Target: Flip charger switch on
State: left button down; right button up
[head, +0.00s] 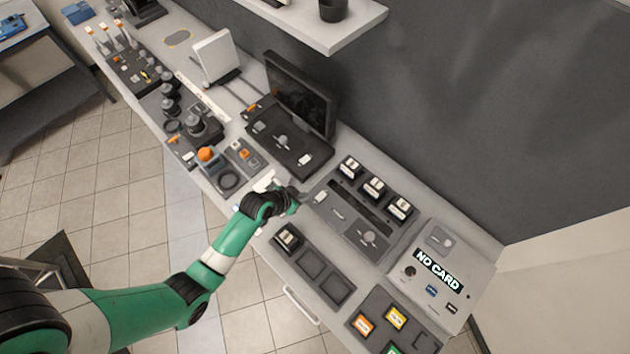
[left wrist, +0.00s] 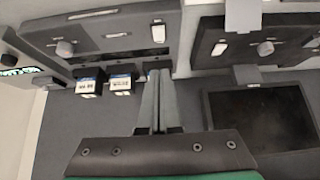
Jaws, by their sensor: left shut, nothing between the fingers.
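The dark grey panel with block-shaped packs along its back looks like the charger (head: 345,229). It also shows in the left wrist view (left wrist: 98,38). A small pale switch sits at its left end in the head view (head: 320,197) and near the top middle in the left wrist view (left wrist: 158,32). Whether the switch is on or off is too small to tell. My left gripper (head: 300,199) is shut and empty beside the switch end of the charger. Its fingers (left wrist: 157,72) point toward the panel, apparently short of the switch. My right gripper is not in view.
A monitor (head: 302,94) stands left of the charger, behind a dark panel (head: 290,137) with its own similar knob and switch. A NO CARD box (head: 440,262) stands to the right. A tray with a pack and empty bays (head: 311,264) lies in front. A shelf (head: 325,32) hangs above.

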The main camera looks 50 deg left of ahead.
pick_arm(q)
jog(key=b, duration=1)
send_over(320, 197)
jog(key=s, duration=0.2)
jog(key=f, duration=0.8)
jog(key=shift+s+f, duration=0.2)
notch_tip(320, 197, down, 2)
jog(key=b, duration=0.2)
jog(key=shift+w+f+b, duration=0.1)
jog(key=shift+f+b, duration=0.15)
jog(key=shift+b, duration=0.1)
jog(key=shift+f, duration=0.5)
